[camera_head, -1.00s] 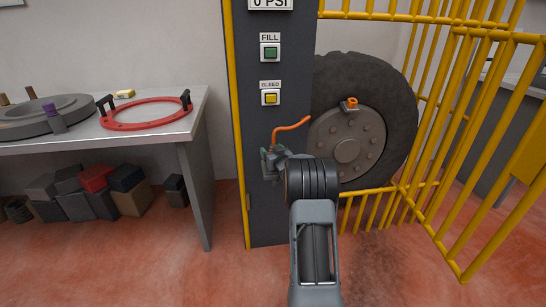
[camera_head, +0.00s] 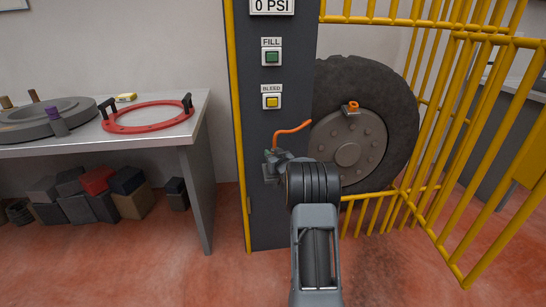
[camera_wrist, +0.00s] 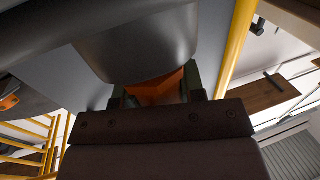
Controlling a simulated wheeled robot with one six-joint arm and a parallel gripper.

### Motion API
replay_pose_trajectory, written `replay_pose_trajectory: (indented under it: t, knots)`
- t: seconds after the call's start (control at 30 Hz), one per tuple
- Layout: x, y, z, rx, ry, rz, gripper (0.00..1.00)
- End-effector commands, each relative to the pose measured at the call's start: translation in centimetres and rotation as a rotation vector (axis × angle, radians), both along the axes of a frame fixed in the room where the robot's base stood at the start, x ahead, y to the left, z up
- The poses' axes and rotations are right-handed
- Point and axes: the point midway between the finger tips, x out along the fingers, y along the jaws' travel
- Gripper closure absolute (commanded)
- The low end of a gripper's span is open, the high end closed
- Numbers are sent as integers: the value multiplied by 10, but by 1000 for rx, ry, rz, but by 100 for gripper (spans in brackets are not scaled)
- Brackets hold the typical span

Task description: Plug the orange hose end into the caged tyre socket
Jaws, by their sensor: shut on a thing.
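The orange hose (camera_head: 292,131) shows in the head view as a short bent length in front of the dark control post. My gripper (camera_head: 273,164) is at the post's lower part, left of the tyre, partly hidden behind my wrist. In the wrist view, my gripper (camera_wrist: 155,92) is shut on an orange piece (camera_wrist: 158,90), the hose end, below a large grey rounded body. The orange tyre socket (camera_head: 351,106) sits at the top of the grey hub, inside the yellow cage, up and right of my gripper and apart from it.
The dark tyre (camera_head: 400,115) stands behind the post (camera_head: 280,215). The yellow cage door (camera_head: 480,160) stands open at right. Green FILL (camera_head: 271,57) and yellow BLEED (camera_head: 271,101) buttons are on the post. A workbench (camera_head: 150,142) with a red ring (camera_head: 150,125) is at left.

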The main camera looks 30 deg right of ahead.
Motion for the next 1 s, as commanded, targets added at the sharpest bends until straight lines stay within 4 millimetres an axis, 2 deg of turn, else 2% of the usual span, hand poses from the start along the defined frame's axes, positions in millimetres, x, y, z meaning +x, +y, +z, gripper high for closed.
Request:
replay_pose_trajectory:
  t: [0.23, 0.57, 0.8, 1.0]
  knots:
    - [0, 0, 34, -3, -4, 0, 88]
    - [-49, -20, 96, -4, -2, -3, 88]
    - [-95, -39, 114, -1, -1, -3, 88]
    - [-118, -48, 123, -1, -1, -2, 88]
